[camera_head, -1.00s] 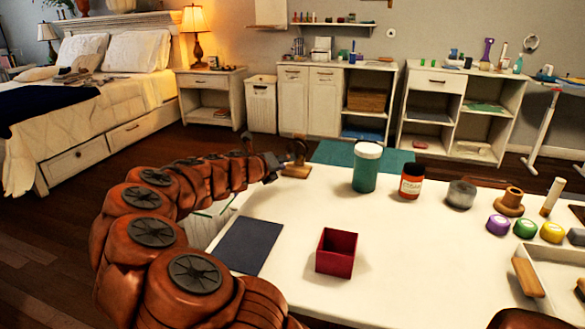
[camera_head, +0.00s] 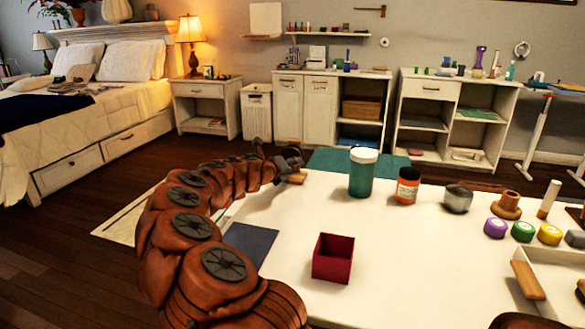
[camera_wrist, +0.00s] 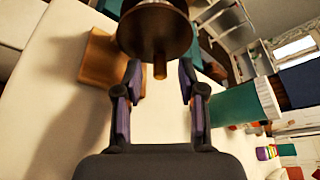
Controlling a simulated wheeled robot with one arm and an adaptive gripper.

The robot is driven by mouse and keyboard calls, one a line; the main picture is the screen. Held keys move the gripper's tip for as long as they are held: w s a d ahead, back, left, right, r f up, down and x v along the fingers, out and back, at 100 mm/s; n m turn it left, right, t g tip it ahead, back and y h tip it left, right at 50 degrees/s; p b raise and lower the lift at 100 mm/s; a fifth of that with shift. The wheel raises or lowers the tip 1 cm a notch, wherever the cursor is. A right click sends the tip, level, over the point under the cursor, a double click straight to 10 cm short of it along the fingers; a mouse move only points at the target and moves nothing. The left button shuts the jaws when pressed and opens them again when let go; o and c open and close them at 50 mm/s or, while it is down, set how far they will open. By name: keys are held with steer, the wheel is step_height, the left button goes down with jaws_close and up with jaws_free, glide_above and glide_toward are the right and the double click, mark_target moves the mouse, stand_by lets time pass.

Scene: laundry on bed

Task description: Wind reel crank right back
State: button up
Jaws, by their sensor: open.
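The reel stands on a wooden base at the table's far left corner, partly hidden by my arm. In the wrist view the dark, brownish reel (camera_wrist: 155,30) fills the top middle, beside its wooden base (camera_wrist: 100,60). A short wooden crank peg (camera_wrist: 160,68) sticks out from the reel's round disc toward me. My gripper (camera_wrist: 160,78) is open, with one dark finger on each side of the peg and visible gaps between. In the head view my gripper (camera_head: 280,162) is small and overlaps the reel, and its fingers are hard to make out.
A teal jar with white lid (camera_head: 362,173) stands right of the reel, then an orange-labelled jar (camera_head: 407,186) and a grey jar (camera_head: 457,199). A red box (camera_head: 332,259) and a dark mat (camera_head: 250,242) lie nearer. The middle of the white table (camera_head: 410,255) is clear.

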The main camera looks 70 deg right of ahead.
steer(key=shift+d, duration=0.25)
jaws_close()
stand_by(0.3)
